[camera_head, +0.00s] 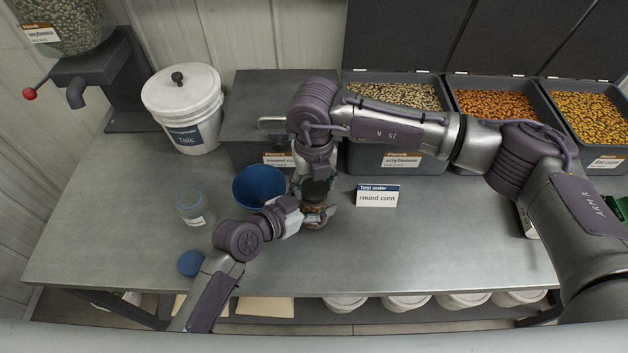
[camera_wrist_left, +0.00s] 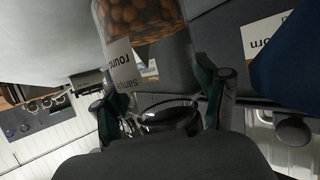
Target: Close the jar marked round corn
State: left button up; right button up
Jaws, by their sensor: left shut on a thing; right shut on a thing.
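A clear jar of orange-brown corn (camera_head: 316,217) is held above or on the table, left of the test order card; I cannot tell whether it touches the table. In the left wrist view the jar (camera_wrist_left: 145,25) has a white label with "round" partly readable. My left gripper (camera_head: 299,216) is shut on the jar from the side; its fingers also show in the left wrist view (camera_wrist_left: 163,108). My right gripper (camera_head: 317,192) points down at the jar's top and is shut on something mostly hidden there. The jar's mouth is not clearly visible.
An empty labelled jar (camera_head: 191,207) and a blue lid (camera_head: 191,263) are at left, with a blue bowl (camera_head: 260,186) nearby. The "round corn" card (camera_head: 377,196) stands right. A talc bucket (camera_head: 183,108) and seed bins (camera_head: 402,157) line the back. The front right table is clear.

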jog(key=shift+f, duration=0.1)
jog(key=m, duration=1.4)
jog(key=shift+m, duration=0.3)
jog(key=m, duration=0.6)
jog(key=shift+a+m, duration=0.15)
jog(key=shift+m, duration=1.05)
jog(key=shift+a+m, duration=0.4)
jog(key=shift+m, duration=0.4)
jog(key=shift+a+m, duration=0.1)
jog(key=shift+m, duration=0.4)
jog(key=shift+d+m, duration=0.3)
jog(key=shift+m, duration=0.4)
jog(key=shift+d, duration=0.35)
